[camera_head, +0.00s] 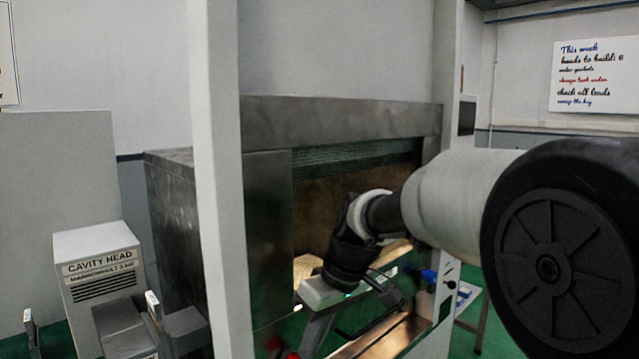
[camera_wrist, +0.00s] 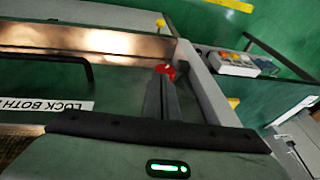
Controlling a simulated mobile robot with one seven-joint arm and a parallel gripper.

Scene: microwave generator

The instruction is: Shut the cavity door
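The cavity is a dark metal box with a wide front opening (camera_head: 345,200); its mesh-lined inside shows, so it stands open. A green panel with a copper-coloured strip (camera_wrist: 85,40), a black bar handle (camera_wrist: 88,72) and a "LOCK BOTH" label lies in the wrist view; it appears to be the cavity door, lowered. My gripper (camera_head: 316,338) points down in front of the opening. In the wrist view a grey finger-like piece (camera_wrist: 162,98) ends close to a red knob (camera_wrist: 166,70). I cannot tell whether they touch, or how far apart the fingers are.
A white upright post (camera_head: 218,180) stands left of the opening. A control box (camera_wrist: 235,63) with coloured buttons is at the right in the wrist view, beyond a grey frame bar (camera_wrist: 207,85). Green floor shows beyond.

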